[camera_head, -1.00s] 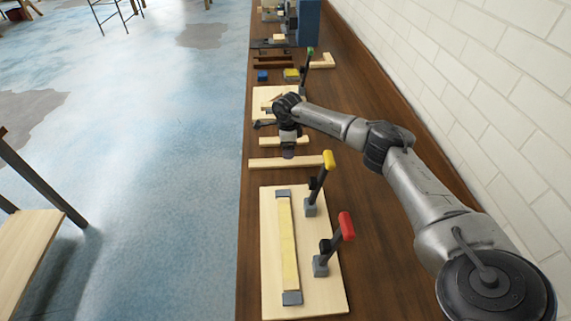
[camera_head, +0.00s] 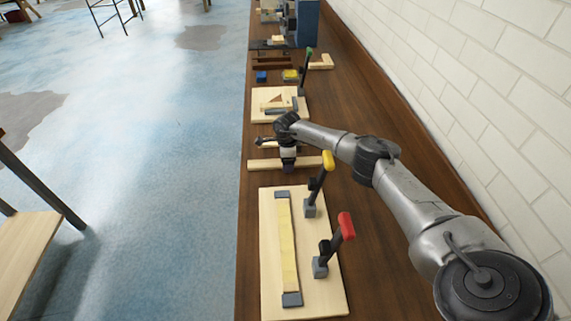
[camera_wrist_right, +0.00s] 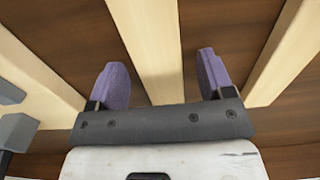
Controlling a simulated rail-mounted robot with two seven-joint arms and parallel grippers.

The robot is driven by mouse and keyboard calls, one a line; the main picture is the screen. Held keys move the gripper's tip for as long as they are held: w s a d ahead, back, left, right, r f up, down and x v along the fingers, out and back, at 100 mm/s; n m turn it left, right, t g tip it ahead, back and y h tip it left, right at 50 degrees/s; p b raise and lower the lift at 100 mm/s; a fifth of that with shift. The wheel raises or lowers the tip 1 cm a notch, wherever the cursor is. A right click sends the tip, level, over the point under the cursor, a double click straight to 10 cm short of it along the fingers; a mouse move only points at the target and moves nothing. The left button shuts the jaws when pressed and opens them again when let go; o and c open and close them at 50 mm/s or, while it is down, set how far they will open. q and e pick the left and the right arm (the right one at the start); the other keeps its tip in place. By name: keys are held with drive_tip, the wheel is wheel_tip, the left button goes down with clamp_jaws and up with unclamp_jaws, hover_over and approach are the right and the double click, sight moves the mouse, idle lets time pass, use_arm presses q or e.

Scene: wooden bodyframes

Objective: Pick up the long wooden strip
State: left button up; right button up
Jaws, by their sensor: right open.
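The long wooden strip (camera_head: 262,163) is pale and lies crosswise on the dark bench, just beyond the clamp board. My right gripper (camera_head: 288,169) is over its middle, pointing down. In the right wrist view, the purple fingers of the right gripper (camera_wrist_right: 160,70) are open, one on each side of the strip (camera_wrist_right: 151,45), with visible gaps. I cannot tell how far the fingertips are above the bench. My left gripper is not in view.
A board (camera_head: 271,270) with a yellow-handled clamp (camera_head: 322,180) and a red-handled clamp (camera_head: 338,240) is nearer. Another pale strip (camera_wrist_right: 285,50) lies parallel in the wrist view. Beyond are a second board (camera_head: 262,104) and small blocks. A brick wall (camera_head: 500,90) bounds the right.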

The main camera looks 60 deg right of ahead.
drive_tip(key=c, duration=1.1)
drive_tip(key=shift+o, duration=0.2)
